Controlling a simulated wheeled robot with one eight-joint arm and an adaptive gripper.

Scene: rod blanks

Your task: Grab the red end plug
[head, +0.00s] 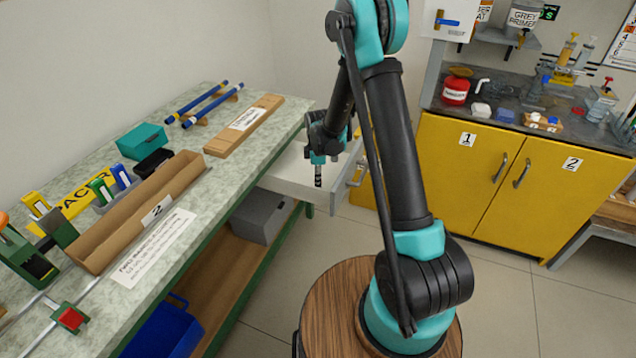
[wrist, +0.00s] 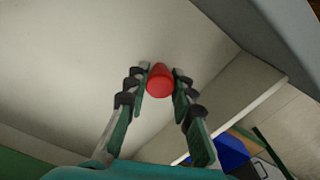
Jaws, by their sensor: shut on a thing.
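The red end plug (wrist: 160,80) is a small rounded red piece between my fingertips in the wrist view. My gripper (head: 318,182) is shut on it, with one finger on each side. In the head view my gripper points down over the open pale drawer (head: 285,178) at the far end of the bench. The drawer's pale floor (wrist: 75,70) fills much of the wrist view behind the plug. I cannot make out the plug in the head view. Whether it touches the drawer floor cannot be told.
The green-framed bench (head: 215,185) at left holds a cardboard tray (head: 135,215), a wooden board (head: 245,125) and blue rods (head: 205,103). A grey box (head: 262,216) sits on the lower shelf. Yellow cabinets (head: 500,185) stand at right. The floor between is clear.

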